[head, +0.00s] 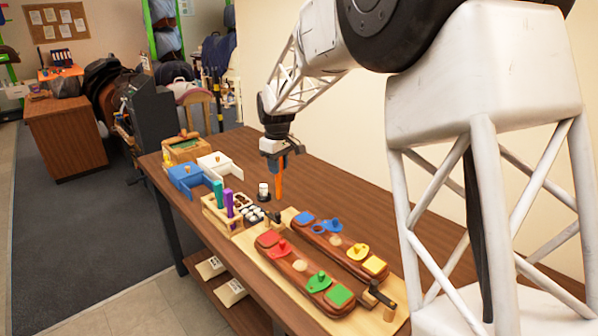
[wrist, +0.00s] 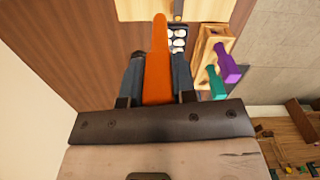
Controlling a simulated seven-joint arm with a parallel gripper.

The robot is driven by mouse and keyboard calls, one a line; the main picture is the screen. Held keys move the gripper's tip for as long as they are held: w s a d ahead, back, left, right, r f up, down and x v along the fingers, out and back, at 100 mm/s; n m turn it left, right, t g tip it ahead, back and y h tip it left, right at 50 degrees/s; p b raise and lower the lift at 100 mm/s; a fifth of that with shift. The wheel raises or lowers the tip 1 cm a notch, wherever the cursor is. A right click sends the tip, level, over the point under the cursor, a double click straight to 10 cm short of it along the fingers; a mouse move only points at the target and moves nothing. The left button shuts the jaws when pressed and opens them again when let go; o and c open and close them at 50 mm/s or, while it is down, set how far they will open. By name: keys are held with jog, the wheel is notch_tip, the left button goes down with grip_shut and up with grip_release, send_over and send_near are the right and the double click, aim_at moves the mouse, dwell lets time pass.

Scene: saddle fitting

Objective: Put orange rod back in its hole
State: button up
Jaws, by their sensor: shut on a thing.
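My gripper (head: 274,152) is shut on the orange rod (head: 279,178) and holds it pointing down above the table, behind the wooden block. In the wrist view the orange rod (wrist: 158,62) stands out from between the two fingers of my gripper (wrist: 157,80). The wooden block (head: 209,212) holds a teal rod (head: 219,194) and a purple rod (head: 229,203) upright. In the wrist view the block (wrist: 209,49) lies to the right of the orange rod, with the teal rod (wrist: 216,83) and purple rod (wrist: 228,64). The orange rod is apart from the block. I cannot make out an empty hole.
A small white container (head: 263,192) on a dark base stands near the rod's lower end. A tray of white round pieces (head: 252,213) lies beside the block. A board with coloured pieces (head: 300,292) fills the front.

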jog(key=w+a+f+n, duration=0.1)
jog(key=w+a, duration=0.2)
jog(key=a, duration=0.9)
jog(key=w+a+f+n, duration=0.1)
jog(key=w+a+n, duration=0.1)
jog(key=a, duration=1)
jog(key=shift+w+a+n, duration=0.3)
jog(key=shift+w+a, duration=0.05)
jog(key=shift+w, duration=0.05)
jog(key=shift+f, duration=0.15)
jog(key=shift+f, duration=0.8)
notch_tip(320, 180, down, 6)
jog(key=shift+f, duration=0.2)
dwell(1.8)
jog(key=o, duration=0.9)
jog(key=shift+r, duration=0.1)
jog(key=shift+r, duration=3.85)
